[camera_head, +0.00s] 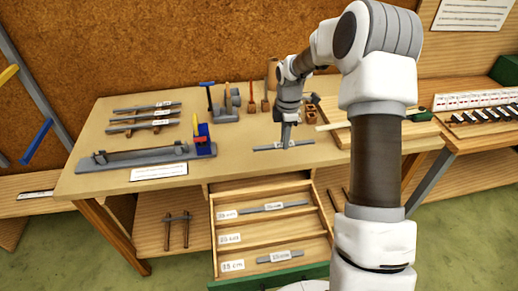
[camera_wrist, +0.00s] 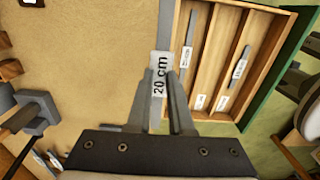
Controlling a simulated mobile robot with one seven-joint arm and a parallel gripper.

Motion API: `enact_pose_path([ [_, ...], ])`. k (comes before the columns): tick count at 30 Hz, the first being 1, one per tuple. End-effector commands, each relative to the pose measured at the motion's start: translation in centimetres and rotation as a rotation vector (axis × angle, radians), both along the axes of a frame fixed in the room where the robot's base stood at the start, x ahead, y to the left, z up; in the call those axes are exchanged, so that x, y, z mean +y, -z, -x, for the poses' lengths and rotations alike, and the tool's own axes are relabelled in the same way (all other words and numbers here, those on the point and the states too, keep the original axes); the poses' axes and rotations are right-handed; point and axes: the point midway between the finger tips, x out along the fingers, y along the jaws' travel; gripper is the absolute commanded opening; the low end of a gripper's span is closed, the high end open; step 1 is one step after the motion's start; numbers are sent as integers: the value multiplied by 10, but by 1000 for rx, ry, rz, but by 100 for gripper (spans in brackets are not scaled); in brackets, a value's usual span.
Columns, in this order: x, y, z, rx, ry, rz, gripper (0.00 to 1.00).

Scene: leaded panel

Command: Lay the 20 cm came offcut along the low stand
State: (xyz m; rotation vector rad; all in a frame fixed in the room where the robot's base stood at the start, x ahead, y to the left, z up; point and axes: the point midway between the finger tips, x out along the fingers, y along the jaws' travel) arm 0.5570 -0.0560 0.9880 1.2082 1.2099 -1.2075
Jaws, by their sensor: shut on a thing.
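My gripper (camera_wrist: 172,105) is shut on the 20 cm came offcut (camera_wrist: 166,35), a straight grey strip with a white "20 cm" label between the fingers. In the head view the offcut (camera_head: 265,148) lies crosswise under my gripper (camera_head: 285,143), over the front of the bench; I cannot tell whether it touches the top. A long, low grey piece (camera_head: 140,159) with small uprights stands at the bench's left front, apart from my gripper. It looks like the low stand, with a blue, red and yellow tool at its right end.
An open drawer (camera_head: 228,189) below the bench front has labelled compartments, with strips in the top and bottom ones. Several labelled strips (camera_head: 146,107) lie at the back left. Upright tools (camera_head: 228,103) stand at the back middle. A white card (camera_head: 158,172) lies at the front left.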

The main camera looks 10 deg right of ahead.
Motion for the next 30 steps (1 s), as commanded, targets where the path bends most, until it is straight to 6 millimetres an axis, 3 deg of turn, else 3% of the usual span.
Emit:
enact_pose_path([
  [6, 44, 31, -28, 1, -4, 0, 0],
  [12, 69, 49, -45, 0, 0, 0, 0],
  [17, 75, 56, -48, 1, 2, 1, 0],
  [25, 74, 90, -48, 1, 3, 0, 0],
  [30, 74, 93, -48, -1, 3, 0, 0],
])
